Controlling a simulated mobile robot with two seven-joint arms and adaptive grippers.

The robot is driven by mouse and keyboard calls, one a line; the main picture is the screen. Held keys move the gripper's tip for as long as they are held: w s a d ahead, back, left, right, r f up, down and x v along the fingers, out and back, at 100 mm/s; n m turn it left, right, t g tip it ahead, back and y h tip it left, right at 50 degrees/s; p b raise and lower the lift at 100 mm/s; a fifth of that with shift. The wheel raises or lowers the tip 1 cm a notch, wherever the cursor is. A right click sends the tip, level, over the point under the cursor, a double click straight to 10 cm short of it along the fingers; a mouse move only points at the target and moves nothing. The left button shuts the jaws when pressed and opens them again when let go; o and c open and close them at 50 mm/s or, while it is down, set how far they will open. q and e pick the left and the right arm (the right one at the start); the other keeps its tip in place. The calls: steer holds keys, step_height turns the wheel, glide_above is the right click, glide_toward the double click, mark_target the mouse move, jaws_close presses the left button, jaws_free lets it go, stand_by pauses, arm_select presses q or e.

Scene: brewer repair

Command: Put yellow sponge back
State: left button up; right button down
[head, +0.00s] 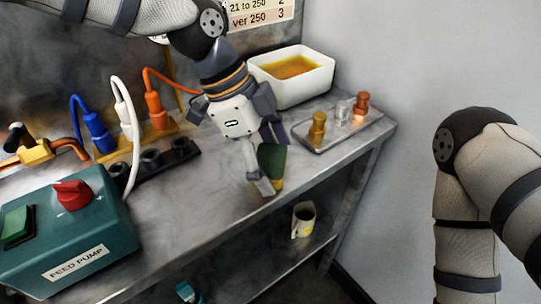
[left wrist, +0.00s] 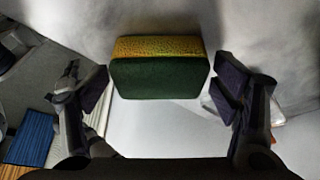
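The yellow sponge (head: 272,162) has a dark green pad on one face. In the head view its green face shows near the bench's front edge. I cannot tell whether the sponge touches the bench. My right arm is at the right, with its gripper out of view.
On the steel bench (head: 215,215) stand a white tub with orange liquid (head: 292,75), a tray with metal fittings (head: 335,128), coloured plugs (head: 98,130) and a teal feed pump box (head: 70,235). A mug (head: 303,220) stands on the lower shelf.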

arm_select(q)
steer(key=v, duration=1.2)
steer(key=shift+r, duration=0.25)
